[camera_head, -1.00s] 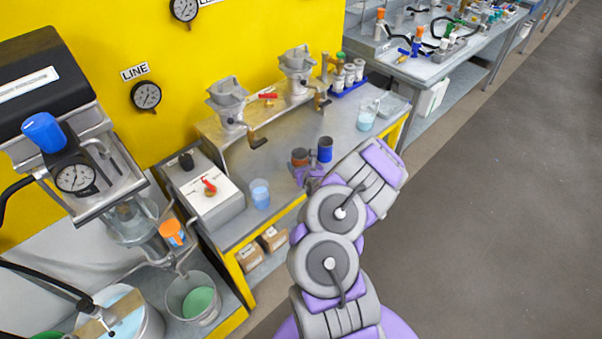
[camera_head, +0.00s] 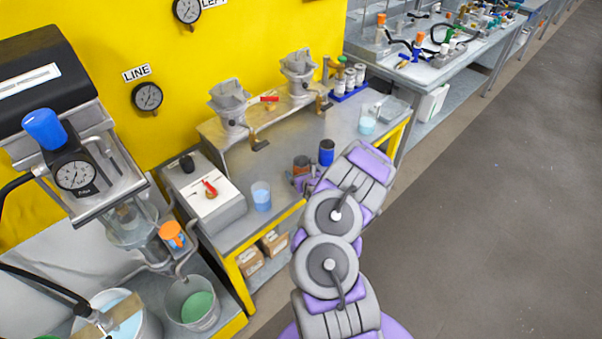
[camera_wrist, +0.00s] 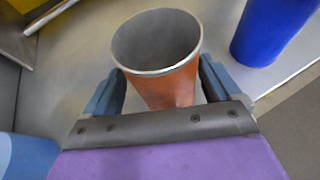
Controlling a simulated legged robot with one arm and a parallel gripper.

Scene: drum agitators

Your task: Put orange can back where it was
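The orange can (camera_wrist: 172,88) is an open-topped cylinder with a grey rim. In the wrist view it sits between the two fingers of my gripper (camera_wrist: 162,85), which lie close along its sides just below the rim. My gripper appears shut on it. In the head view the orange can (camera_head: 301,164) is over the front part of the grey bench, just left of the blue can (camera_head: 326,153). My gripper (camera_head: 304,181) partly hides its lower part, so I cannot tell whether its base touches the bench. The blue can (camera_wrist: 268,30) stands apart at upper right in the wrist view.
A beaker of blue liquid (camera_head: 261,196) stands left of the orange can. Metal agitators (camera_head: 231,108) on a raised shelf are behind. Another beaker (camera_head: 367,122) and a blue rack (camera_head: 350,92) are farther right. Open floor (camera_head: 490,220) lies right of the bench.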

